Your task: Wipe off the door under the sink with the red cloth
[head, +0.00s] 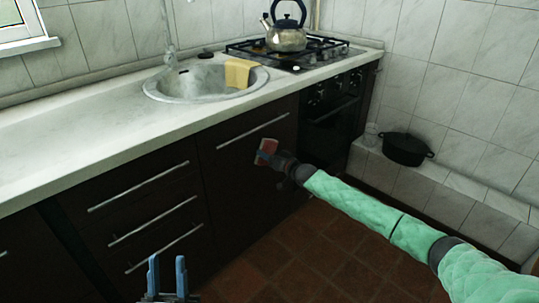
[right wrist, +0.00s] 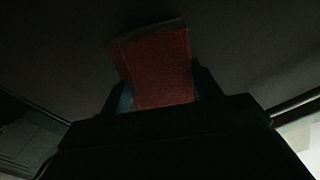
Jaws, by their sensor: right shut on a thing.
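The red cloth (head: 266,150) is a small folded block held in my right gripper (head: 269,157), in front of the dark door (head: 240,190) under the sink. In the right wrist view the red cloth (right wrist: 158,65) stands up between the fingers, close to a dark surface. I cannot tell whether it touches the door. The door has a long metal handle (head: 253,130) near its top, above the cloth. My left gripper (head: 168,268) is at the bottom of the head view, empty, its two blue fingers apart, in front of the drawers.
The round sink (head: 165,92) with a yellow cloth (head: 238,73) on its rim is in the counter above. A kettle (head: 287,38) stands on the hob. Drawers with protruding handles (head: 152,222) are left of the door. A black pot (head: 404,149) sits on the tiled ledge at right.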

